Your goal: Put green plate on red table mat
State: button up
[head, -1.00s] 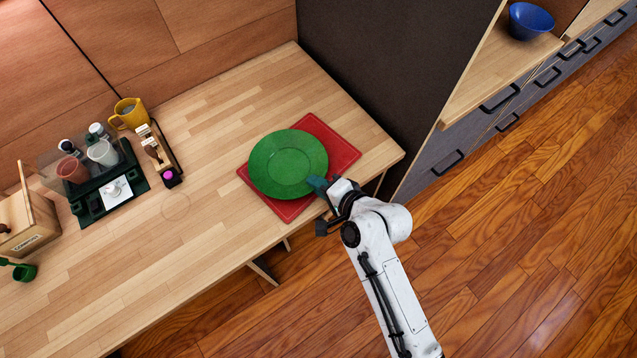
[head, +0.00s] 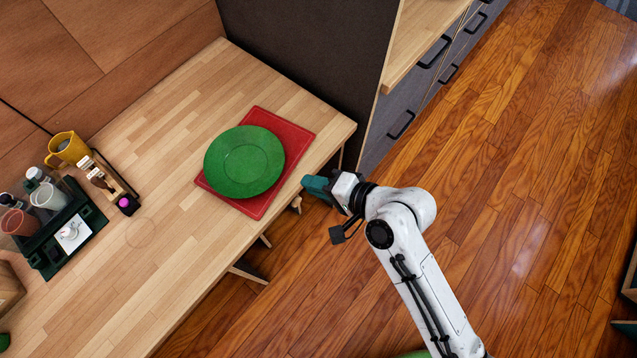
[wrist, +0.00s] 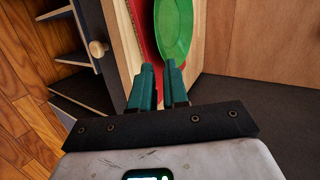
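The green plate (head: 244,162) lies on the red table mat (head: 292,134) near the right end of the wooden table. The plate covers the mat's middle and left part and reaches past its left edge. The mat's corners show around it. My gripper (head: 312,188) is off the table's front edge, to the right of the plate and apart from it. In the wrist view the two teal fingers (wrist: 160,82) have a narrow gap between them and hold nothing. The plate (wrist: 173,28) and mat (wrist: 143,35) show beyond the fingertips.
A dark tray (head: 62,235) with cups stands at the table's left, with a yellow mug (head: 68,148) and a small wooden rack (head: 107,180) near it. A dark partition (head: 310,50) rises behind the table's right end.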

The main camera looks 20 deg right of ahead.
jog(key=shift+s+d+r, duration=0.25)
jog(key=s+d+f+n+g+h, duration=0.2)
jog(key=s+d+n+g+h, duration=0.5)
jog(key=s+d, duration=1.1)
jog(key=shift+s+d+f+n+g+h, duration=0.35)
jog(key=shift+d+n+h, duration=0.25)
jog(key=shift+n+h, duration=0.2)
jog(key=shift+w, duration=0.1)
